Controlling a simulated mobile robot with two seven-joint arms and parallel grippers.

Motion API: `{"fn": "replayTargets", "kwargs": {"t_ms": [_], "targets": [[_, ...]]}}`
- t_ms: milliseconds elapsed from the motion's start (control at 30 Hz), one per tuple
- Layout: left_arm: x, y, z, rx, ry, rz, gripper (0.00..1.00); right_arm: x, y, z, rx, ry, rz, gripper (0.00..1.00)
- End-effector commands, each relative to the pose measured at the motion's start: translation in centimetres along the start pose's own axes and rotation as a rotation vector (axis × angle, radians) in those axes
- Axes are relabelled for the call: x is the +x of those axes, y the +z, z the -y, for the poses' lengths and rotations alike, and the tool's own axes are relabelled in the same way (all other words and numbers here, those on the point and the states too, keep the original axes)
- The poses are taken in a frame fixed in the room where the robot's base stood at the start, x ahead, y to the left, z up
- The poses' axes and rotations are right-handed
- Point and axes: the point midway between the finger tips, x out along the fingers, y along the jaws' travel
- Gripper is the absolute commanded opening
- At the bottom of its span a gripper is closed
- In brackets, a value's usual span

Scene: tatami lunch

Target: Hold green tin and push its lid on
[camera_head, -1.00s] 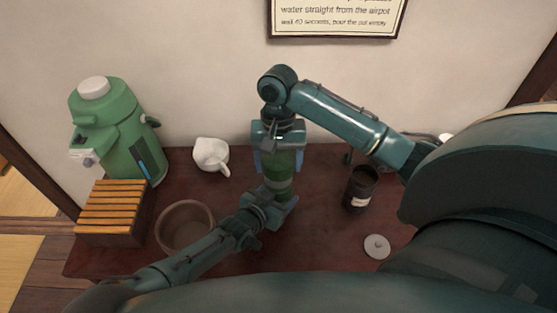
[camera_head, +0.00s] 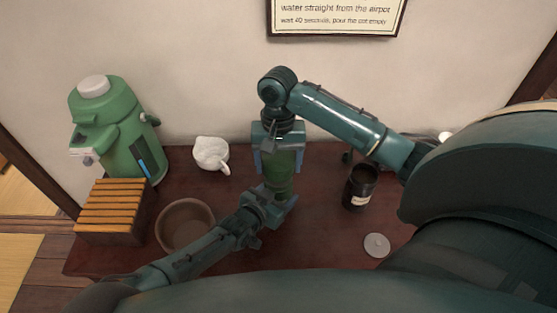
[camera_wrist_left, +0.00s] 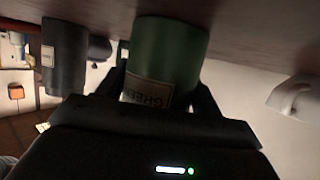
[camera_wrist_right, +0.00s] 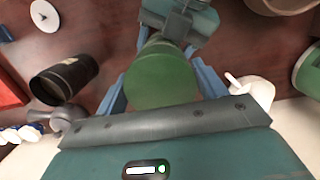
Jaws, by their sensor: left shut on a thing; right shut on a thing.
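The green tin (camera_head: 279,187) stands upright near the middle of the dark table. In the right wrist view the round green lid top (camera_wrist_right: 161,80) sits between the blue fingers. The lid is in line with the tin, with no clear gap in the head view; whether it is fully seated I cannot tell.
An open dark canister (camera_head: 359,190) and a loose grey lid (camera_head: 376,245) are to the right. A white pitcher (camera_head: 211,156), brown bowl (camera_head: 184,226), slatted wooden box (camera_head: 113,215) and green airpot (camera_head: 120,130) are to the left. The wall is close behind.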

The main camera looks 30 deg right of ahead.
Motion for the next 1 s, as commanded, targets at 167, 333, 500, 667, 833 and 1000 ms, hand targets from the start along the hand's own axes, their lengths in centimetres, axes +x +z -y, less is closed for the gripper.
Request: {"fn": "replayTargets", "kwargs": {"t_ms": [167,333,500,667,833,1000], "targets": [[-0.01,0.11,-0.02,0.0,0.0,0.002,0.53,0.2,-0.02,0.02,0.0,0.0,0.0,0.51],[-0.01,0.11,-0.03,0.0,0.0,0.002,0.53,0.2,-0.02,0.02,0.0,0.0,0.0,0.51],[-0.01,0.12,-0.03,0.0,0.0,0.002,0.53,0.19,-0.02,0.02,0.0,-0.001,0.0,0.51],[-0.01,0.12,-0.03,0.0,0.0,0.002,0.53,0.29,-0.03,0.02,0.0,0.0,0.0,0.51],[-0.01,0.13,-0.03,0.0,0.0,0.002,0.53,0.59,-0.06,0.02,0.0,0.0,0.001,0.51],[-0.01,0.13,-0.03,0.0,0.0,0.003,0.53,0.93,-0.11,0.03,0.0,-0.001,0.0,0.51]]}}
